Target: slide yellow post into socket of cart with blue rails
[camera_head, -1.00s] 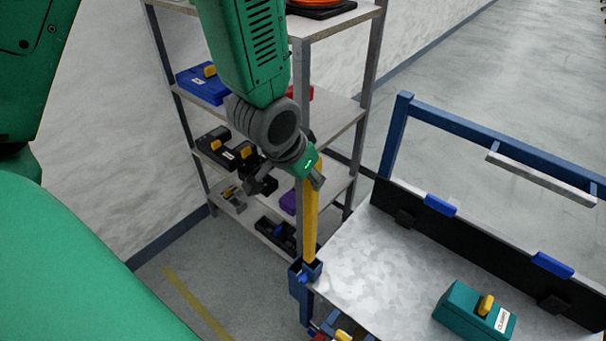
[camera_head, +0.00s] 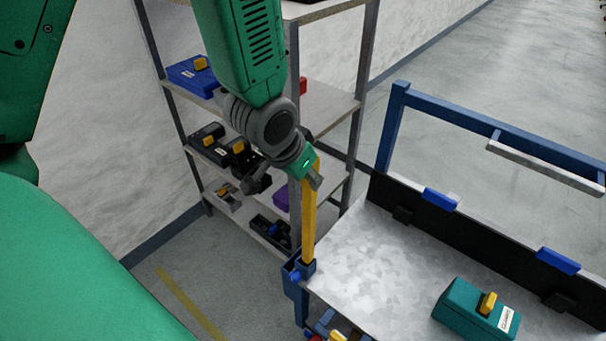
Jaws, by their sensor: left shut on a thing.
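The yellow post (camera_head: 309,222) stands roughly upright at the near left corner of the cart with blue rails (camera_head: 365,245). Its lower end is at the blue socket (camera_head: 299,270) on that corner; the socket's walls hide the tip, so I cannot tell how deep it sits. My left gripper (camera_head: 314,178) is shut on the post's upper end, above the cart top. My right gripper is not in view.
A teal case with a yellow handle (camera_head: 475,309) lies on the cart top. A dark panel with blue clips (camera_head: 465,232) runs along the cart's far side. A shelf (camera_head: 330,108) with several boxes stands behind my left arm.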

